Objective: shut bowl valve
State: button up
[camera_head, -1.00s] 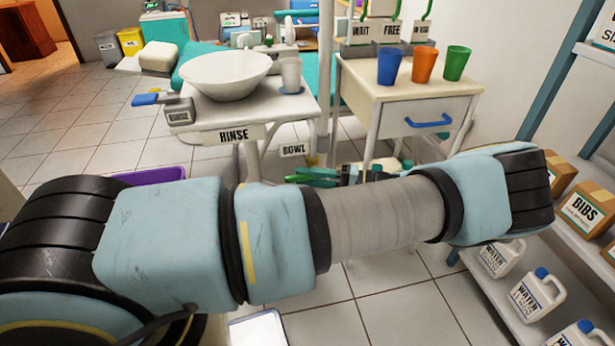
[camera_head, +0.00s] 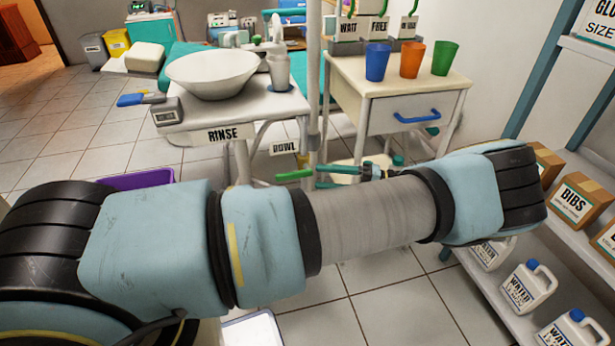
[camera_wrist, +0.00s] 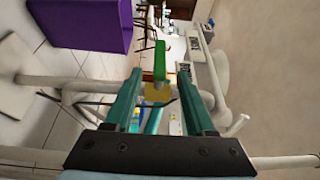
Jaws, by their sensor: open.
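The bowl valve's bright green lever (camera_wrist: 159,62) shows in the wrist view between my finger lines, with its yellow body (camera_wrist: 157,92) beside it. In the head view the green lever (camera_head: 295,174) is below the BOWL label (camera_head: 284,149), just left of my fingertips. My gripper (camera_wrist: 162,76) is open, with one teal finger on each side of the lever. I cannot tell whether either finger touches it. My gripper (camera_head: 320,177) also shows in the head view, partly behind my forearm. The white bowl (camera_head: 212,73) stands on the RINSE stand.
A purple bin (camera_head: 140,180) stands left of the stand; it also shows in the wrist view (camera_wrist: 90,22). Pale pipes (camera_wrist: 45,82) run near the valve. A drawer cart (camera_head: 395,100) with blue, orange and green cups stands right. A shelf with jugs (camera_head: 528,286) is at far right.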

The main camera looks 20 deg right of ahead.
jog(key=v, duration=0.3)
jog(key=shift+s+d, duration=0.2)
jog(key=shift+d, duration=0.1)
dwell(0.3)
